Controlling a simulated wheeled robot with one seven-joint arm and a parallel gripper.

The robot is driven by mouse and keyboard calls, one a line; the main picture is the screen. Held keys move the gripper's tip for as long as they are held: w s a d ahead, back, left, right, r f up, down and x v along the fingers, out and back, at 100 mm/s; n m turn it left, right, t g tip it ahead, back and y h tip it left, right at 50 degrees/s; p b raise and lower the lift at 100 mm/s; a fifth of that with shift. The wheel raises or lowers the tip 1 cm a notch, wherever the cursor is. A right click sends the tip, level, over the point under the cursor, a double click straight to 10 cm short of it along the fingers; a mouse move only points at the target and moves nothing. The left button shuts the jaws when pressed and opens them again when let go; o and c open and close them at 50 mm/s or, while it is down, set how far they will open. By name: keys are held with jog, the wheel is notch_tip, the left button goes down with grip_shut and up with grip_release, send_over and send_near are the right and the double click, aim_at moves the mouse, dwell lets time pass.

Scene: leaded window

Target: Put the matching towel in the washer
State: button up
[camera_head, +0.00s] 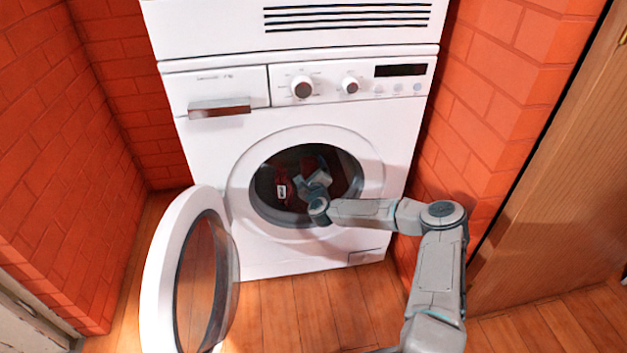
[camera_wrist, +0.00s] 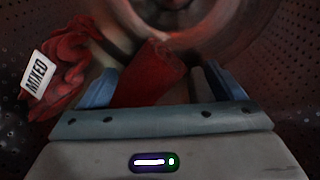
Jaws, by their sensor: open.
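The white washer (camera_head: 270,255) stands ahead with its round door (camera_head: 160,255) swung open to the left. My gripper (camera_head: 307,183) is inside the drum, and in the wrist view (camera_wrist: 160,85) its two fingers are spread open. A crumpled red cloth (camera_wrist: 70,60) with a white tag reading "MIXED" lies in the drum to the left of the gripper; its tag also shows in the head view (camera_head: 282,191). A smooth red towel-like piece (camera_wrist: 152,75) shows between the open fingers. I cannot tell whether it touches them or is joined to the tagged cloth.
The perforated drum wall (camera_wrist: 285,50) surrounds the gripper closely. My arm passes through the round opening from the right. Orange brick walls (camera_head: 60,120) flank the washer, and a wooden door or panel (camera_head: 560,190) stands at right. The wood floor (camera_head: 320,305) in front is clear.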

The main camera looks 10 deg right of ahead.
jog(key=s+p, duration=0.1)
jog(key=s, duration=0.3)
jog(key=s+r+p, duration=0.1)
jog(key=s, duration=0.3)
jog(key=s+p, duration=0.2)
jog(key=s, duration=0.2)
jog(key=shift+r, duration=0.15)
jog(key=shift+s, duration=0.65)
